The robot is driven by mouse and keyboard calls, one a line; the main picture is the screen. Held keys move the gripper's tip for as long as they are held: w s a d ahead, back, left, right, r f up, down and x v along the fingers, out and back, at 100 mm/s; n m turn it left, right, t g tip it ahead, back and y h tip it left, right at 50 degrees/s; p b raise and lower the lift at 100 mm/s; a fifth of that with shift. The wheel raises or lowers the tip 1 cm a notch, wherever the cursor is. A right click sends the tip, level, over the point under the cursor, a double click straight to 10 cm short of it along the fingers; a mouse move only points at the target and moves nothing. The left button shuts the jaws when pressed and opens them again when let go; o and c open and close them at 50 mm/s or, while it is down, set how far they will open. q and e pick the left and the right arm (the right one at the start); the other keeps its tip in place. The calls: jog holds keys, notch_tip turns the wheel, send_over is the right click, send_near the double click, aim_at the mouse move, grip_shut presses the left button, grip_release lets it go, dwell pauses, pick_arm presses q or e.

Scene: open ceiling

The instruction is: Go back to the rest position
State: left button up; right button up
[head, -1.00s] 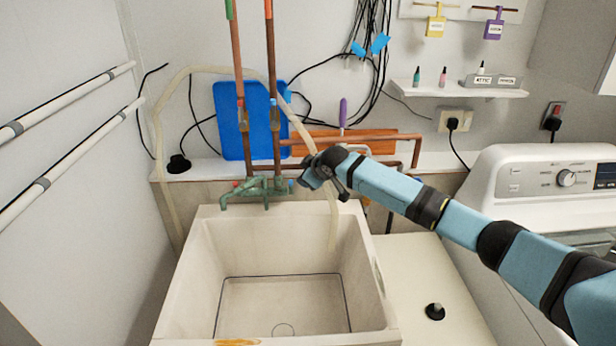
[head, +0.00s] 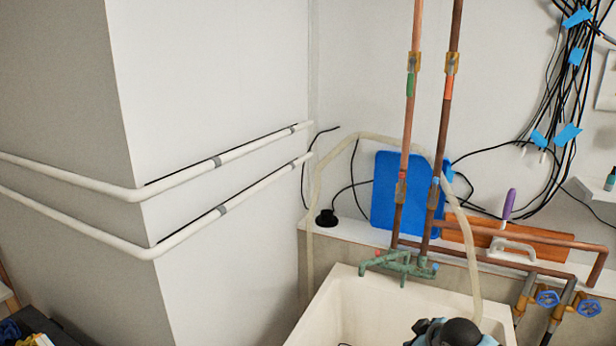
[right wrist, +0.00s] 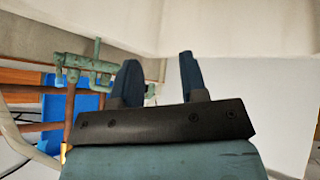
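My right arm's dark wrist and part of the gripper show at the bottom edge of the head view, over the sink (head: 345,300); the fingers are cut off there. In the right wrist view my right gripper (right wrist: 159,78) has its two dark blue fingers apart with nothing between them. The green tap (right wrist: 90,66) is left of the fingers in that view. My left gripper is in neither view now.
The green tap (head: 400,263) stands behind the sink, under two copper pipes (head: 398,200). A blue board (head: 385,195) leans on the wall. White pipes (head: 215,160) run round the wall corner at left. Blue valves (head: 588,307) are at lower right.

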jog(key=s+a+f, duration=0.1)
jog(key=s, duration=0.5)
jog(key=s+a+f+m+g, duration=0.1)
jog(key=s+a, duration=0.1)
jog(key=s, duration=0.4)
jog(key=s+a+f+m, duration=0.1)
jog(key=s+a, duration=0.1)
jog(key=s, duration=0.5)
jog(key=shift+f+g, duration=0.1)
jog(key=shift+g, duration=0.3)
jog(key=s+d+r+m+g+h, duration=0.1)
jog(key=s+d+r+m, duration=0.15)
jog(key=s, duration=0.75)
jog(key=s+d+r+m+g+h, duration=0.1)
jog(key=s+d+m, duration=0.15)
jog(key=s, duration=0.75)
jog(key=w+a+f+n+t+y+p, duration=0.2)
jog(key=w+a+f+t, duration=0.4)
jog(key=f, duration=0.5)
jog(key=shift+w+a+t+y+p, duration=0.3)
jog(key=shift+w+a+t+y, duration=0.1)
jog(key=shift+w+t, duration=0.1)
jog(key=shift+f, duration=0.1)
